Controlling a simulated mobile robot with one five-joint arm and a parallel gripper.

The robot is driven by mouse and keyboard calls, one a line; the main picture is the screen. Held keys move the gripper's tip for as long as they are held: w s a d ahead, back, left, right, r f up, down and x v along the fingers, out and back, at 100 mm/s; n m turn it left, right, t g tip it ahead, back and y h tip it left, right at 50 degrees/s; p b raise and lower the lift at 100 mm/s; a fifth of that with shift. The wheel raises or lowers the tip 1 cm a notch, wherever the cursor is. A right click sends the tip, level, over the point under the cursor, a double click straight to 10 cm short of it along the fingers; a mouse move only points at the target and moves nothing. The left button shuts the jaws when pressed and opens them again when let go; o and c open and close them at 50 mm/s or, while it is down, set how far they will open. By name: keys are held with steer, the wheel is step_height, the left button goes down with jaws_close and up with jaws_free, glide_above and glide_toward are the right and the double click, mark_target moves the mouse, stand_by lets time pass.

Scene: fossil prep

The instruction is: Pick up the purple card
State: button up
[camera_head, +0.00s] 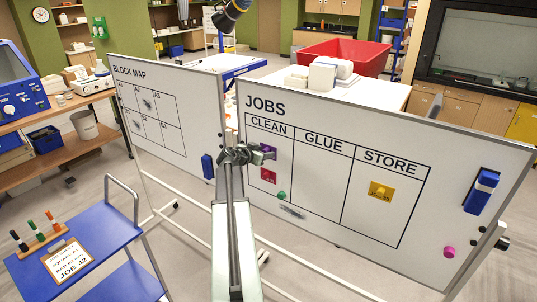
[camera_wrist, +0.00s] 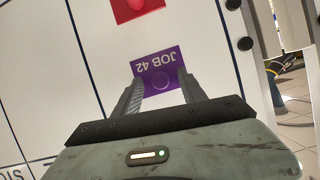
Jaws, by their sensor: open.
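The purple card (camera_wrist: 158,62), printed JOB 42, is on the whiteboard (camera_head: 325,220) marked JOBS, in the CLEAN column. It appears upside down in the wrist view, with a round purple knob low on it. In the head view, my gripper partly hides the card. My gripper (camera_wrist: 162,84) is open. Its fingers point at the board, one on each side of the card's knob end. I cannot tell whether they touch the card or the board.
A red card (camera_head: 268,176) is just below the purple one, with a green magnet (camera_head: 281,196) lower down. A yellow card (camera_head: 380,191) is under STORE. A blue eraser (camera_head: 482,190) and pink magnet (camera_head: 448,252) are at the right. A blue cart (camera_head: 95,225) stands front left.

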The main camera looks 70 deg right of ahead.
jaws_close()
